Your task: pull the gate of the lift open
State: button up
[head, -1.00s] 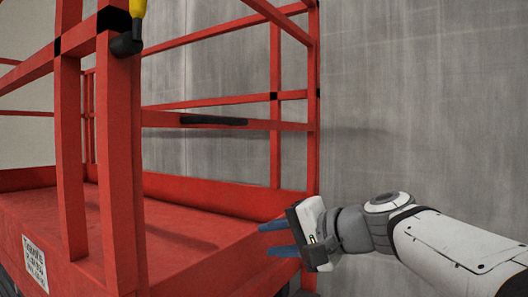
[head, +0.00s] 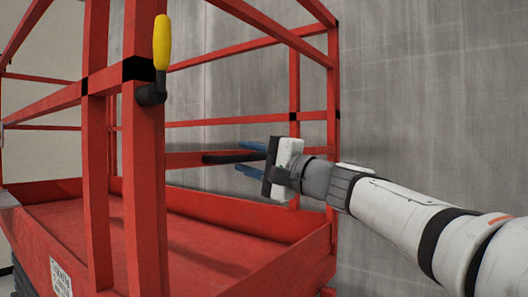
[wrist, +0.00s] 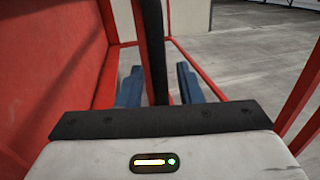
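The lift is a red railed platform (head: 200,222). A red bar (head: 183,160) with a black grip (head: 222,158) crosses its open side; I take this bar as the gate, and it looks closed. My gripper (head: 240,159) is open, its blue fingers above and below the black grip in the head view. In the wrist view, the black grip (wrist: 153,45) runs between the fingers of my gripper (wrist: 159,84), with a gap showing on the right. I cannot tell whether either finger touches it.
A yellow-handled lever (head: 162,42) stands on a near red post (head: 143,185). A grey concrete wall (head: 420,100) is behind the lift and arm. The wrist view shows open grey floor (wrist: 245,50) beyond the rails.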

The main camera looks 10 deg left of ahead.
jog(key=shift+w+a, duration=0.1)
jog(key=shift+a, duration=0.1)
jog(key=shift+c, duration=0.3)
grip_shut()
